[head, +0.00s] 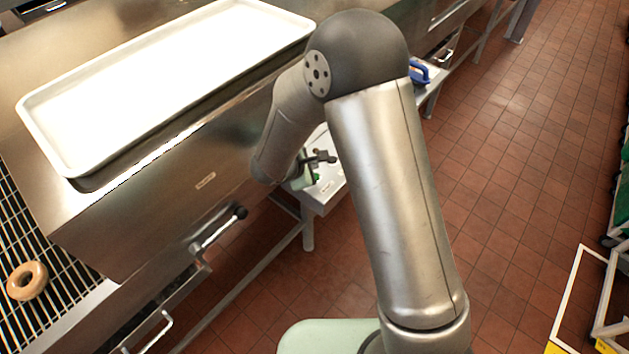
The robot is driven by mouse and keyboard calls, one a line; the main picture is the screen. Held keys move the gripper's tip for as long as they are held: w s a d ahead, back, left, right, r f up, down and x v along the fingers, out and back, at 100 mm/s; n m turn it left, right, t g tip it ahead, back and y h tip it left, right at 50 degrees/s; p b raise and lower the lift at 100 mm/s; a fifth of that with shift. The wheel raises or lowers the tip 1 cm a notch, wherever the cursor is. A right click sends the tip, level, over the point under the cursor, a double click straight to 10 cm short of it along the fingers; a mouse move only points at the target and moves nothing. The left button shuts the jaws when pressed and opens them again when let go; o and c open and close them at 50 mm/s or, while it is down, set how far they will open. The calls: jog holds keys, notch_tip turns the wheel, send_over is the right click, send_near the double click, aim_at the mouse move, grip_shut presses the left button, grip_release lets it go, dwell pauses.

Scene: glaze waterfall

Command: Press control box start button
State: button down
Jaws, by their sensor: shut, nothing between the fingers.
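The control box (328,194) is a pale box on the machine's side, just below the middle of the head view, with a small label on its front. A small bright green spot on it looks like the start button (316,178). My gripper (325,157) is small and dark in this view, close above the green spot. It is shut and empty. I cannot tell whether it touches the box or the button. My arm hides part of the box.
A white tray (70,161) lies on the steel machine at upper left. A glazed donut (27,281) sits on a wire rack at lower left. A black-knobbed lever (222,228) sticks out of the machine's side. A blue-handled item (418,72) lies behind my arm. Tiled floor at right is mostly clear.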

jog(key=shift+f+b, duration=0.6)
jog(key=shift+f, duration=0.4)
jog(key=shift+f, duration=0.15)
dwell(1.2)
jog(key=shift+f+b, duration=0.3)
jog(key=shift+b, duration=0.45)
